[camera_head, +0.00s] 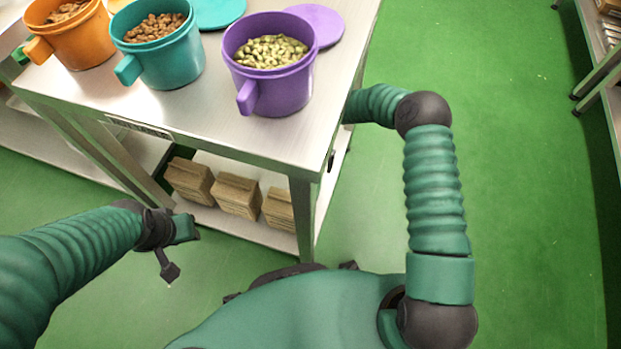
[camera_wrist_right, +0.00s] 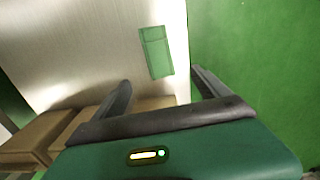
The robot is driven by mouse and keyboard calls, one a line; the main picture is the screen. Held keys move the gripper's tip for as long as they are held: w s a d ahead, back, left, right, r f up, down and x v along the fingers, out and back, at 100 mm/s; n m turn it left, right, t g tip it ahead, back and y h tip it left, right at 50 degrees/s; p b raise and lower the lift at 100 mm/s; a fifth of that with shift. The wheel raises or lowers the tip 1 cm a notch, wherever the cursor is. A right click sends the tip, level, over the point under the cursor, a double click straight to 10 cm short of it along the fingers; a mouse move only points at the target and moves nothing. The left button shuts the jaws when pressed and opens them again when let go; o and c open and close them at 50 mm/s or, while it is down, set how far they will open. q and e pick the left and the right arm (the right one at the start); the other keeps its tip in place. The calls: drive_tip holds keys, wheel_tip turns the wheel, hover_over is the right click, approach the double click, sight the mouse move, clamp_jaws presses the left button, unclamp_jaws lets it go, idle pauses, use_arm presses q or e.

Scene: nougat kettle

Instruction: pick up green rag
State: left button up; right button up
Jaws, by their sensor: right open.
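The green rag (camera_wrist_right: 156,52) lies flat, folded, on a pale metal surface near its right edge in the right wrist view. My right gripper (camera_wrist_right: 160,80) is open, and its two dark fingers point toward the rag, one on each side in the picture. Nothing is between the fingers, and the rag appears a little beyond the tips. In the head view the table hides the right gripper, and I cannot make out this rag. My left gripper (camera_head: 180,250) is open and empty, over the floor left of my body.
The steel table (camera_head: 225,135) carries orange (camera_head: 78,45), teal (camera_head: 172,62) and purple (camera_head: 275,88) pots of food. Stacked brown bundles (camera_head: 237,196) stand on its lower shelf; brown blocks (camera_wrist_right: 35,138) show left of my right gripper. Green floor (camera_head: 520,200) is clear at right.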

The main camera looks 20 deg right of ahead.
wheel_tip(320, 180, down, 7)
drive_tip(key=b, duration=0.3)
drive_tip(key=shift+a+f, duration=0.1)
drive_tip(key=shift+a, duration=0.05)
drive_tip(key=shift+f+b, duration=0.3)
drive_tip(key=shift+f, duration=0.25)
wheel_tip(320, 180, down, 5)
drive_tip(key=b, duration=0.3)
drive_tip(key=shift+f, duration=0.2)
use_arm(q)
drive_tip(key=s+x, duration=0.1)
drive_tip(key=x, duration=0.6)
drive_tip(key=shift+s+f, duration=0.35)
drive_tip(key=shift+f, duration=0.15)
use_arm(e)
drive_tip(key=shift+r, duration=0.2)
use_arm(q)
drive_tip(key=shift+a, duration=0.1)
use_arm(e)
drive_tip(key=c, duration=1.4)
drive_tip(key=shift+r, duration=0.1)
drive_tip(key=shift+c, duration=0.2)
